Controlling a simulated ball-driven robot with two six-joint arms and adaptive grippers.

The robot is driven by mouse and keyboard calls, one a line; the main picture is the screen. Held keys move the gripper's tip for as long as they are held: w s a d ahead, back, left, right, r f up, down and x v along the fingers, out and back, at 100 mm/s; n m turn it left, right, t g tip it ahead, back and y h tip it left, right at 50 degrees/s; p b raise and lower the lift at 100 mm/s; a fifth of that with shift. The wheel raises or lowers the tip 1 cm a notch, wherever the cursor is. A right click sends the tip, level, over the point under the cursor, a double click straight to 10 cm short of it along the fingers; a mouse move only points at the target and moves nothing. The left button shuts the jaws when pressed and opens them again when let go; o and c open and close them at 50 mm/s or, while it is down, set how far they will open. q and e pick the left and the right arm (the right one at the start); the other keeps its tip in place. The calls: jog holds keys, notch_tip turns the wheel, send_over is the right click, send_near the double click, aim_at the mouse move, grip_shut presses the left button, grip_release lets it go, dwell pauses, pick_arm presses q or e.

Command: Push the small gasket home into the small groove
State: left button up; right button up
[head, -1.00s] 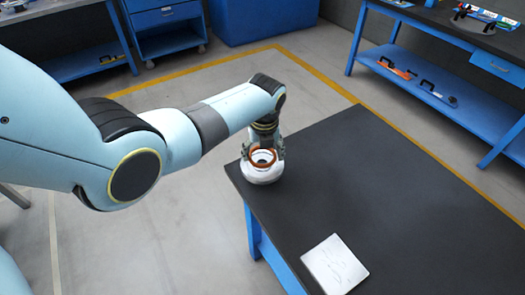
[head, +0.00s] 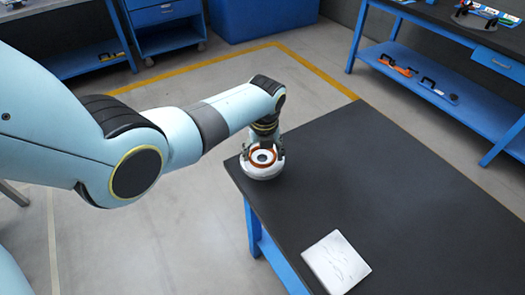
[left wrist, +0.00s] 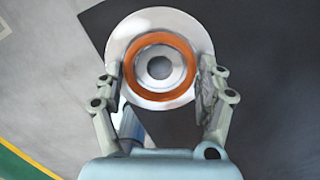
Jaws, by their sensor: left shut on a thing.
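The small gasket (left wrist: 130,72) is an orange ring. In the head view the gasket (head: 250,158) lies at the top of the white flanged shell (head: 262,174), near the table's corner. The shell (left wrist: 160,20) is a round white part with a grey central hole, seen from above in the left wrist view. My left gripper (head: 264,150) is over the shell, its fingers on opposite sides of the gasket and shut on it; it also shows in the left wrist view (left wrist: 160,77). The small groove cannot be made out. Whether the gasket is fully seated cannot be told. My right gripper is out of view.
The shell stands on a dark table top (head: 400,200) with blue legs, close to its far left corner. A white sheet or pad (head: 336,262) lies at the front. The table's middle is clear. A blue workbench (head: 440,100) with tools stands at the right back.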

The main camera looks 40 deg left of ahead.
pick_arm(q)
jog(key=shift+f, duration=0.25)
jog(key=o, duration=1.4)
jog(key=shift+o, duration=0.2)
jog(key=shift+r, duration=0.1)
notch_tip(320, 180, up, 12)
jog(key=s+d, duration=0.1)
jog(key=shift+s+d, duration=0.15)
